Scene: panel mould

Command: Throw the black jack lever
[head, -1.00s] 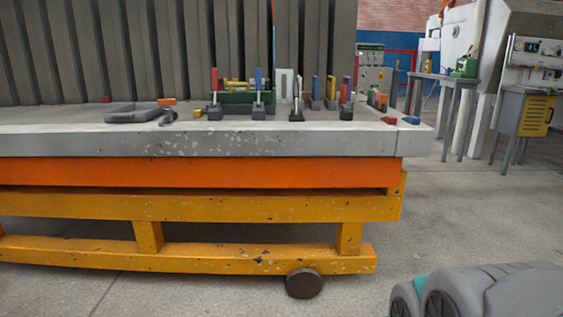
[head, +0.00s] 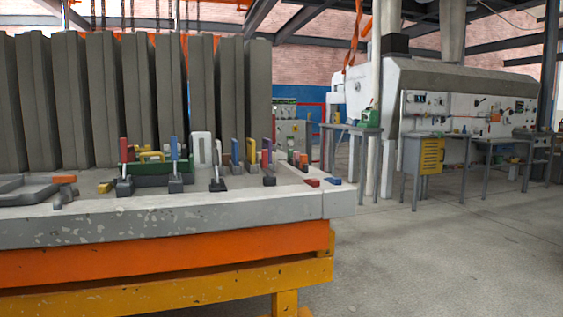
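Several upright levers on dark bases stand along the right part of the grey bench top. They include a red lever (head: 123,150), a blue lever (head: 174,149), a pale lever (head: 216,157) on a black base (head: 218,184), and a dark red lever (head: 265,160) on a grey base (head: 269,180). Yellow and blue ones stand a little behind. I cannot pick out a clearly black lever at this size; all handles look upright or nearly so. My gripper is not in view.
The levers stand on a concrete-grey bench top (head: 150,222) over an orange and yellow frame (head: 170,262). Tall grey panels (head: 133,100) rise behind. A grey clamp-like frame (head: 25,190) lies at left. Open floor (head: 440,250) lies to the right, with worktables and a yellow cabinet (head: 431,157) beyond.

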